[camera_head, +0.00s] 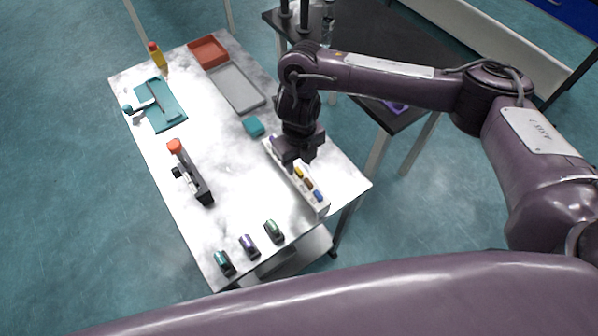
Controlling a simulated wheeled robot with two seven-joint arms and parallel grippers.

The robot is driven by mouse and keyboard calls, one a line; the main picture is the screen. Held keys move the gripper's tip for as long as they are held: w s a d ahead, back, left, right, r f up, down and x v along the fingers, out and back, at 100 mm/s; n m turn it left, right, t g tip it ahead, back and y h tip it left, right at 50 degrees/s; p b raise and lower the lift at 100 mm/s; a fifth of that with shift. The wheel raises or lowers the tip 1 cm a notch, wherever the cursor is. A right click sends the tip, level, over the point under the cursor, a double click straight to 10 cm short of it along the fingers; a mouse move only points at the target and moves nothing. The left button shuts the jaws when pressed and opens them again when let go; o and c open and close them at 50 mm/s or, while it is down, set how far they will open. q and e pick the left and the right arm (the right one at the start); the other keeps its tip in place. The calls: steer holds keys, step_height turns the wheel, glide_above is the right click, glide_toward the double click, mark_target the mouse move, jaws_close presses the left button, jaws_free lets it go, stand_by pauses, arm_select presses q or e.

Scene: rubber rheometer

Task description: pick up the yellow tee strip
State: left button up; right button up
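A white rack (318,208) lies along the right side of the marble-topped table and holds small coloured pieces in a row. One is a yellow piece (299,172), which looks like the yellow tee strip, with a brown piece (308,184) and a blue piece (318,195) nearer to me. My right gripper (297,156) points down over the far part of the rack, right beside the yellow piece. It hides some of the rack, and its fingertips are too dark and small to tell whether they are open or touching anything. My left gripper is not in view.
On the marble table (238,190) are a teal block (253,127), a black device with an orange knob (192,173), several small rollers at the near edge, a grey tray (237,88), a red tray (208,52) and a teal mat (168,116). The table's middle is clear.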

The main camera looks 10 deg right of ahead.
mark_target(299, 171)
steer(key=f, duration=0.4)
steer(key=shift+w+d+f, duration=0.1)
steer(key=shift+w+f, duration=0.05)
steer(key=shift+w, duration=0.1)
jaws_close()
